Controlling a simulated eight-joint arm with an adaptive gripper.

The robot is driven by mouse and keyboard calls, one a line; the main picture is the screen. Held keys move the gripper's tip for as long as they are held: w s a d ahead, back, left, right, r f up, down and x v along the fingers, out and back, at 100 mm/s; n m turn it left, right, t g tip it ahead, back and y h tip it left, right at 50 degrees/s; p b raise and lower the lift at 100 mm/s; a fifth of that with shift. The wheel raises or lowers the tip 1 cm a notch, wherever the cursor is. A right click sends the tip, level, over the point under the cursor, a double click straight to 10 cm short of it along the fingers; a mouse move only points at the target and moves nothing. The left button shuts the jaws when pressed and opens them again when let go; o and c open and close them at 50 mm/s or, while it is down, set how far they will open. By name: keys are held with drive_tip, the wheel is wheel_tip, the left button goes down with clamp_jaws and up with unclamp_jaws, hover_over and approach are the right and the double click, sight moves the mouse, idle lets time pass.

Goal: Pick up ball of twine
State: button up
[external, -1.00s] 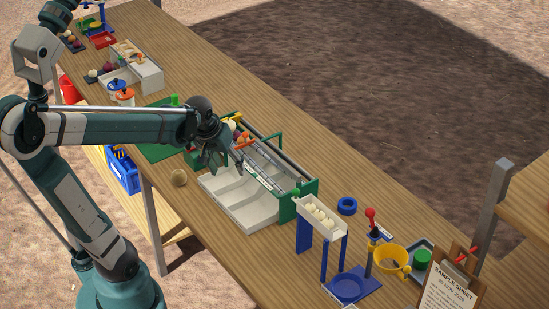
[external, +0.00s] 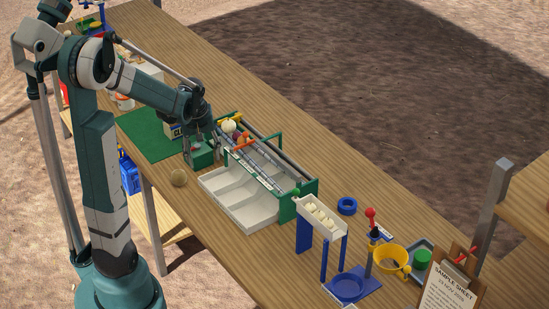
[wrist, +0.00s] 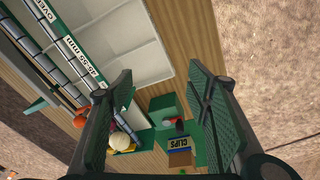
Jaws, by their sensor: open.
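A green bin (external: 202,158) stands below my gripper. A box labelled CLIPS (wrist: 180,143) sits near a green mat (external: 145,135). The white tray (external: 240,212) and roller sorter (external: 262,172) stand to the right.

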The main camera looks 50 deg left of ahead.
sight(178, 172)
drive_tip(key=s+a+f+n, duration=0.1)
drive_tip(key=a+f, duration=0.2)
drive_tip(key=a, duration=0.1)
drive_tip(key=s+a+f+n+g+p, duration=0.1)
drive_tip(key=s+a+f+n, duration=0.1)
drive_tip(key=a+f, duration=0.1)
drive_tip(key=s+a+f+n+h, duration=0.1)
drive_tip(key=a+f, duration=0.2)
drive_tip(key=a, duration=0.2)
drive_tip(key=shift+s+a+n, duration=0.3)
drive_tip(key=shift+s+a, duration=0.05)
drive_tip(key=shift+f, duration=0.1)
drive_tip(key=shift+f, duration=1.15)
drive_tip(key=shift+f, duration=0.15)
drive_tip(key=shift+a+f+b, duration=0.2)
drive_tip(key=shift+f+b, duration=0.35)
drive_tip(key=shift+f, duration=1.9)
drive_tip(key=shift+c, duration=0.5)
drive_tip(key=c, duration=0.9)
